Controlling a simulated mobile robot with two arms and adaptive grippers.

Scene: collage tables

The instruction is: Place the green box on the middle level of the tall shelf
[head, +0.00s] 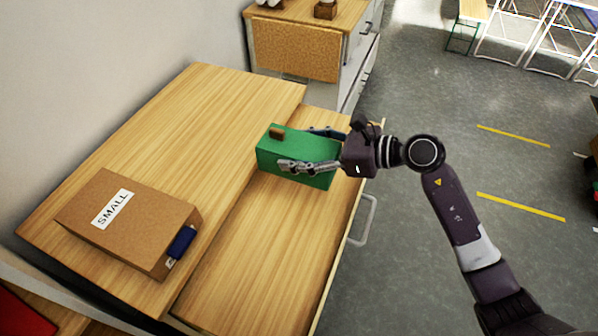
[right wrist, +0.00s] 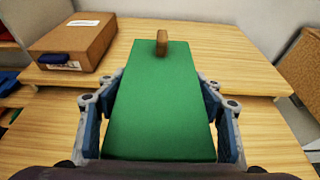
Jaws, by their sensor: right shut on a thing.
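The green box (head: 300,148) has a small brown knob on top and is at the lower wooden surface, against the raised tabletop's edge. My right gripper (head: 308,150) is shut on it, with one finger on each side. In the right wrist view the green box (right wrist: 162,100) fills the middle between the blue-padded fingers (right wrist: 160,130). I cannot tell whether the box touches the surface below it. The left gripper is not in view. I cannot make out the tall shelf with certainty.
A brown box labelled SMALL (head: 135,222) with a blue tag lies on the raised tabletop (head: 190,120). The lower surface (head: 262,255) is clear in front. A drawer cabinet (head: 350,60) stands behind. Grey floor (head: 430,90) with yellow lines is open to the right.

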